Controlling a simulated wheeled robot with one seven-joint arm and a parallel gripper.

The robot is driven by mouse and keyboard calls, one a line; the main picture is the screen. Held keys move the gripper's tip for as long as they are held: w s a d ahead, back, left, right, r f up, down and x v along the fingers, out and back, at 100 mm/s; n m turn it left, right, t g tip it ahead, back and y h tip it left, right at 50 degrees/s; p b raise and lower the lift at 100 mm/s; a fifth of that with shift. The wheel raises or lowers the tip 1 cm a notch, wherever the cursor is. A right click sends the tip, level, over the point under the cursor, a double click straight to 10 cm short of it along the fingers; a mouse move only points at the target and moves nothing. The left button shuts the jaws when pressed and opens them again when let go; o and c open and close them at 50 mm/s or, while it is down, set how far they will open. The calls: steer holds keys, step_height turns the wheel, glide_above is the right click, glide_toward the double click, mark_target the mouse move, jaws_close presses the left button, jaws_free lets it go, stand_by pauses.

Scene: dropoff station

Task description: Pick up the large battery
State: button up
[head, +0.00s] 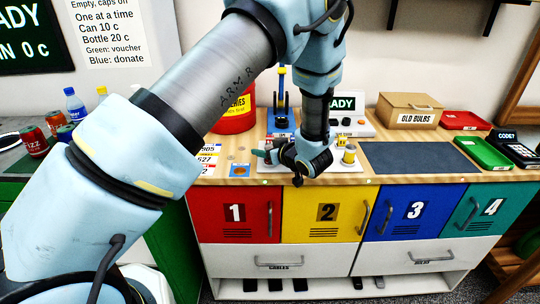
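A small cylinder with a yellow band (349,154) stands upright on a white plate at the right of my gripper. It looks like a battery, but it is too small to tell for sure. My gripper (281,155) is low over the front of the wooden counter, pointing left and apart from this cylinder. A dark green rounded piece (262,153) shows at the gripper's left end; I cannot tell whether it is held. The fingers are small and dark, so their opening is unclear. My arm hides part of the counter.
The wooden counter (222,171) carries a red bin (236,121), a dark mat (415,156), a box labelled OLD BULBS (408,112), a red tray (466,120) and a green tray (484,153). Soda cans (34,141) stand at left.

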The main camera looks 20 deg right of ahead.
jaws_close()
steer(key=shift+r, duration=0.1)
stand_by(0.4)
